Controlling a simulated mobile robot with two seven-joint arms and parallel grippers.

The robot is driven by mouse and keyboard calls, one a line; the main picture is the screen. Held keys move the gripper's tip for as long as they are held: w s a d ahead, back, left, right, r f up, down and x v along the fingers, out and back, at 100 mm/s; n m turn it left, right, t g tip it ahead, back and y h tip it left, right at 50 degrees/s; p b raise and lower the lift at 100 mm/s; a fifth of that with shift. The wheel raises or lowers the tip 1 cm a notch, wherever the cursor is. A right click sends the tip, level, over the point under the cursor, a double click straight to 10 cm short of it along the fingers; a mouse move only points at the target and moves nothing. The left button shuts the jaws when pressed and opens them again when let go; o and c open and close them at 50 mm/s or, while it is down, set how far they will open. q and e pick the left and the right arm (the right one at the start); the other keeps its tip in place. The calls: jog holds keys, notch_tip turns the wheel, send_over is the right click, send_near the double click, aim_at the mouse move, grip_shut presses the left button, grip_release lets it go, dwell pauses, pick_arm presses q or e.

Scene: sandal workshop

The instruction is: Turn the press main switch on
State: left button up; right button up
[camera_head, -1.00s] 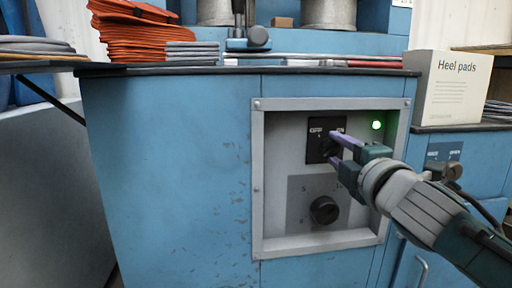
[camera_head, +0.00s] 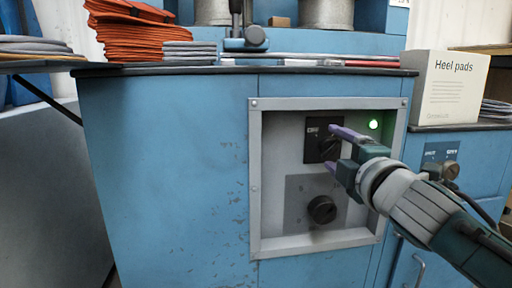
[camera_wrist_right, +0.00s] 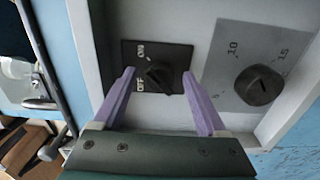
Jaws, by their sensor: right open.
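The press main switch (camera_wrist_right: 158,75) is a black rotary knob on a black plate marked ON and OFF. It sits in the grey recessed panel (camera_head: 283,243) on the blue press cabinet, and the head view shows it partly behind my fingers. I cannot tell which label its pointer faces. A green lamp (camera_head: 374,125) on the panel is lit. My right gripper (camera_head: 331,146) is open at the switch. In the wrist view its purple fingers (camera_wrist_right: 158,77) are on either side of the knob, apart from it. My left gripper is not in view.
A second black dial (camera_head: 322,209) with a number scale is below the switch; it also shows in the wrist view (camera_wrist_right: 259,85). The panel's raised frame (camera_head: 254,180) surrounds both.

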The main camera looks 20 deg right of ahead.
jog(key=shift+s, duration=0.1)
jog(key=shift+s+a, duration=0.1)
jog(key=shift+s, duration=0.25)
jog(key=p+v, duration=0.2)
jog(key=v, duration=0.7)
jog(key=shift+p, duration=0.35)
